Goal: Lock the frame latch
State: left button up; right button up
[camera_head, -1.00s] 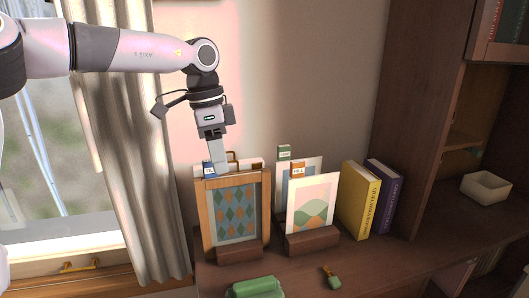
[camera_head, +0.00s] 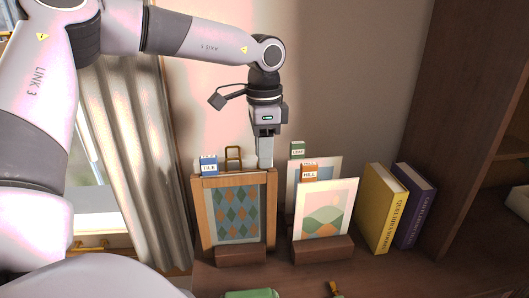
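A wooden frame (camera_head: 207,215) with a diamond-patterned picture stands upright in a dark wooden holder (camera_head: 240,255). A blue-and-white TILE tag (camera_head: 208,165) is at its top left. A brass loop (camera_head: 232,153), which looks like the latch, stands up at the middle of its top edge. My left gripper (camera_head: 265,164) points down at the frame's top right, to the right of the loop and apart from it in the picture. Its fingers show edge-on, so I cannot tell their opening or whether they touch the frame. My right gripper is not in view.
A green object (camera_head: 250,294) lies at the front edge. A curtain (camera_head: 140,150) hangs at the left.

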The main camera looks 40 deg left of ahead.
pick_arm(q)
jog(key=shift+f, duration=0.6)
jog(key=shift+c, duration=0.3)
grip_shut()
